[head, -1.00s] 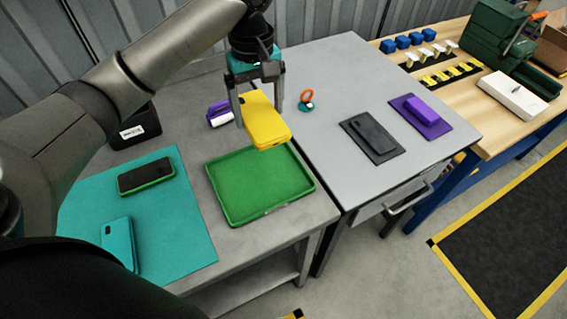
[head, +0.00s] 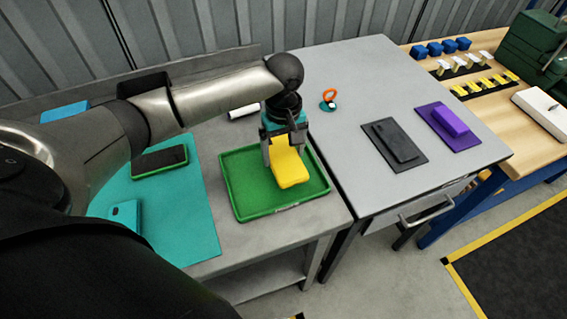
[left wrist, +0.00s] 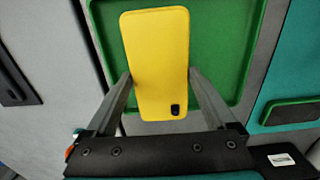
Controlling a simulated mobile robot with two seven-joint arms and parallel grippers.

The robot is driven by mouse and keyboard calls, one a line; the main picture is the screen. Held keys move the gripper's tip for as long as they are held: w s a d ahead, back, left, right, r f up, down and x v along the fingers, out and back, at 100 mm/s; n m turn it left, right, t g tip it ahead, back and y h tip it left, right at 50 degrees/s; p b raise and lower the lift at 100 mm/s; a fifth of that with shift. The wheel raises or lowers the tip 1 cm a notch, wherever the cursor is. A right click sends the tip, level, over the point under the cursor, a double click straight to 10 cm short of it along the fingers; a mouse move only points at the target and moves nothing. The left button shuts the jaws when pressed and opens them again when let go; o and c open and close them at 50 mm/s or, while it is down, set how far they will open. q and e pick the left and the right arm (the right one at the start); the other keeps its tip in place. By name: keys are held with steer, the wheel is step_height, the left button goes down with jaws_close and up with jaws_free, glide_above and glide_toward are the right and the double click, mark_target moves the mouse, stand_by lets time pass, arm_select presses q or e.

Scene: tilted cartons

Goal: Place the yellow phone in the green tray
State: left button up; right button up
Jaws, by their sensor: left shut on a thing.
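The yellow phone (head: 289,167) is held between the fingers of my left gripper (head: 284,146), over the green tray (head: 240,191). In the left wrist view the yellow phone (left wrist: 157,62) sits between both fingertips (left wrist: 158,80), its camera patch toward the gripper. The green tray (left wrist: 232,50) lies behind it in that view. The phone looks tilted in the head view; I cannot tell whether its lower end touches the tray floor. My right gripper is not in view.
Left of the tray, a teal mat (head: 190,225) holds a green-edged dark phone (head: 160,161) and a teal phone (head: 126,213).

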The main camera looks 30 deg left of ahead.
mark_target(284, 156)
arm_select(q)
step_height(284, 156, down, 4)
steer(key=shift+f+b, duration=0.15)
steer(key=shift+b, duration=0.3)
steer(key=o, duration=1.4)
steer(key=shift+f, duration=0.1)
steer(key=shift+o, duration=0.2)
step_height(284, 156, up, 12)
steer(key=shift+r+p, duration=0.15)
steer(key=shift+p, duration=1.05)
